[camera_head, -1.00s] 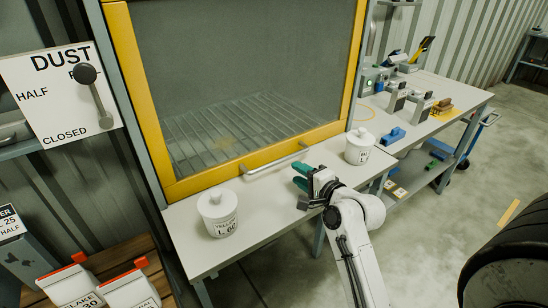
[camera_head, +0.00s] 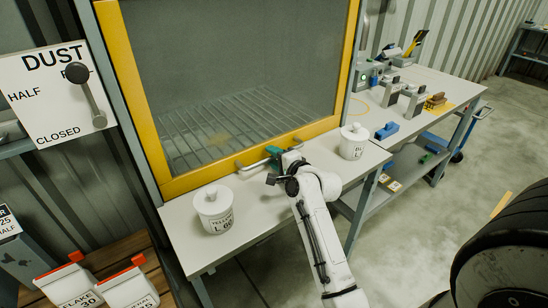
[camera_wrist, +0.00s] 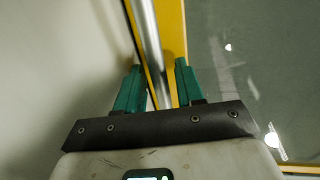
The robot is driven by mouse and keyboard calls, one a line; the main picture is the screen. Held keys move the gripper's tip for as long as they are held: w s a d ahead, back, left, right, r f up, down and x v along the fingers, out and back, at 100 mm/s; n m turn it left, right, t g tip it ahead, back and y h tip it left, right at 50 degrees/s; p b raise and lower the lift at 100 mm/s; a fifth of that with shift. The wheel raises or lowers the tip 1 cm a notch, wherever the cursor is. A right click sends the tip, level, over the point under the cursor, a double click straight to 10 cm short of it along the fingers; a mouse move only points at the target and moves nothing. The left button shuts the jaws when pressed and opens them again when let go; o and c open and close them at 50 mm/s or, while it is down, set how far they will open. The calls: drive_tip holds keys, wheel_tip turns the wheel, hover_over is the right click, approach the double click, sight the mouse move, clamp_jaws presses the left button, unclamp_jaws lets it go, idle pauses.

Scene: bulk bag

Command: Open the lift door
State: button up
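The lift door (camera_head: 235,75) is a grey see-through pane in a yellow frame. Its bottom rail is down at the bench top. A silver bar handle (camera_head: 249,166) runs along the bottom rail. My gripper (camera_head: 276,155), with green fingers, is at the handle. In the wrist view the handle bar (camera_wrist: 148,40) passes between the two fingers (camera_wrist: 160,72), closer to the left one, with a gap on the right. The fingers are apart. The head view hides part of the handle behind my gripper.
White lidded jars stand on the bench (camera_head: 190,236), one left (camera_head: 214,210) and one right (camera_head: 353,142) of my arm. A DUST sign with a lever (camera_head: 86,95) is at left. A side table (camera_head: 440,82) holds several tools. A big black tyre (camera_head: 505,250) is at lower right.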

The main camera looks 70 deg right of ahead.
drive_tip(key=shift+c, duration=0.2)
clamp_jaws()
idle(0.3)
